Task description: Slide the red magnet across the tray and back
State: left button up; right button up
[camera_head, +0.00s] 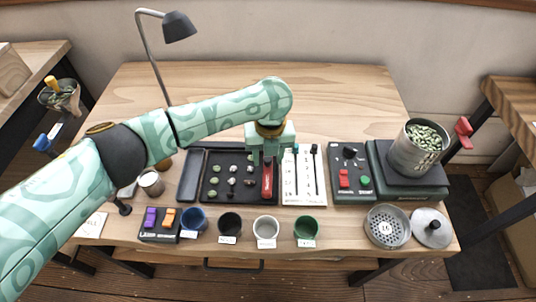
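The red magnet (268,183) is a narrow upright-looking red bar at the right end of the black tray (240,201). The tray holds several small green, grey and dark beans or bits, spread left of the magnet. My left gripper (268,161) is directly over the magnet's far end, pointing down, and its palm hides that end. The fingers are small and dark here, so I cannot tell whether they grip the magnet or only stand around it. My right gripper is not in view.
A dark slab (190,176) lies left of the tray, and a white slider panel (304,178) close on its right. Several cups, including a green one (306,228), line the front. A switch box (351,174) and a pot of green beans (418,150) stand further right.

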aim_at(270, 158)
pick_arm(q)
notch_tip(270, 158, up, 16)
jog(key=p, duration=0.6)
jog(key=shift+d+r+p, duration=0.15)
jog(key=shift+d+p, duration=0.15)
jog(key=shift+p, duration=0.05)
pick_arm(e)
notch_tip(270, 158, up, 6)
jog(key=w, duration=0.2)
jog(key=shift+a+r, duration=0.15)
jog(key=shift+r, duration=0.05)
